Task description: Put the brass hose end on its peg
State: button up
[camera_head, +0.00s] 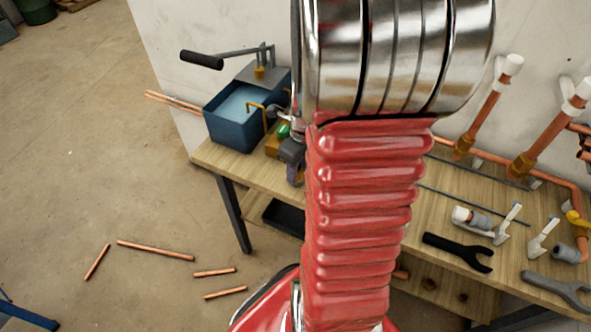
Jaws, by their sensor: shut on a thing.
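My own arm, with red bellows and a banded chrome joint, fills the middle of the view and hides what lies behind it. I cannot make out my gripper; its fingertips do not show. I cannot pick out the brass hose end or its peg with certainty. A bent brass-coloured piece (257,107) shows at the right side of the blue tank. Beside my arm, a small cluster with a green part (284,131), brass-coloured and dark grey parts is partly hidden, and I cannot tell what it is.
The blue water tank (225,131) with a black-handled lever (202,60) stands on the wooden bench (225,161). Copper pipes (485,110), white clips and dark wrench-like tools (457,250) occupy the right. Copper offcuts (155,251) lie on the floor at left, otherwise largely open.

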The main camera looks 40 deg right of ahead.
jog(key=shift+s+f, duration=0.1)
jog(key=shift+f, duration=0.35)
jog(key=o, duration=0.9)
jog(key=r, duration=0.4)
jog(key=s+r, duration=0.1)
jog(key=r, duration=0.8)
jog(key=shift+s+d+r, duration=0.1)
jog(key=shift+s+r, duration=0.2)
jog(key=shift+n, duration=0.3)
